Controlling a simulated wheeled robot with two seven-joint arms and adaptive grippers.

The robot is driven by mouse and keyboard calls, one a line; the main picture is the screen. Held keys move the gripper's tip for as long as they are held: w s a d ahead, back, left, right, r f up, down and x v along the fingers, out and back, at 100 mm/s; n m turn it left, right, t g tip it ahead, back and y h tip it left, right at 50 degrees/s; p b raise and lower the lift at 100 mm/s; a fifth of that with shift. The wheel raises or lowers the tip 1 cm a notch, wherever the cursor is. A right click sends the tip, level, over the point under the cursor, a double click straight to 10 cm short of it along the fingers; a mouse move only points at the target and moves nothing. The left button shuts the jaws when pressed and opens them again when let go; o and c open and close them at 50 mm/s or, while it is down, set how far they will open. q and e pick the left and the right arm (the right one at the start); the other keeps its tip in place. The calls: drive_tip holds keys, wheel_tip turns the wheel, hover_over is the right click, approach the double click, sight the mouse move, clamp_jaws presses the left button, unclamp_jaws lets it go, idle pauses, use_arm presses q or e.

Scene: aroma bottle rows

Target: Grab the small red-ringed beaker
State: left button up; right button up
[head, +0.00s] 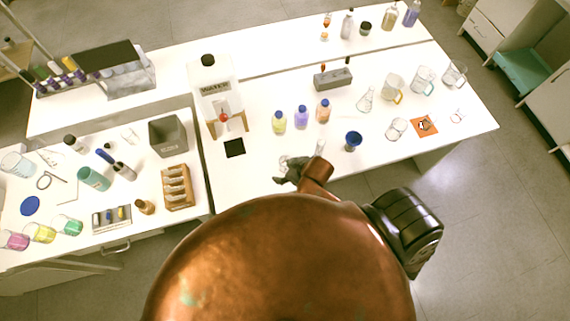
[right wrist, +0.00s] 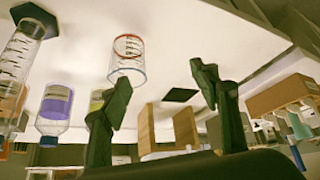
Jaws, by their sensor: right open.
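The small clear beaker with a red ring (right wrist: 127,58) shows in the right wrist view, standing on the white table top, which appears tilted overhead there. My right gripper (right wrist: 165,85) is open, with its two dark fingers apart. The beaker lies just beyond the left finger, whose tip overlaps its lower edge; I cannot tell whether they touch. In the head view my right gripper (head: 289,174) is low over the table's front edge, and a clear glass piece beside it is partly hidden. My left gripper is not in view.
A graduated cylinder (right wrist: 18,55) stands close by. Yellow (head: 279,122), purple (head: 301,117) and orange (head: 323,111) bottles stand behind. A black square (head: 235,148) and stand (head: 216,92) are left.

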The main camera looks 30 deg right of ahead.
drive_tip(key=w+a+r+n+y, duration=0.2)
drive_tip(key=w+a+n, duration=0.15)
drive_tip(key=a, duration=0.35)
drive_tip(key=n+g+y+p, duration=0.1)
drive_tip(key=n+g, duration=0.2)
hover_over(285, 162)
drive_tip(key=s, duration=0.2)
drive_tip(key=f, duration=0.7)
drive_tip(key=shift+s+a, duration=0.15)
drive_tip(key=shift+a, duration=0.15)
drive_tip(key=shift+w+a+f, duration=0.2)
drive_tip(key=shift+f, duration=0.35)
drive_tip(key=shift+c, duration=0.2)
drive_tip(key=c, duration=1.2)
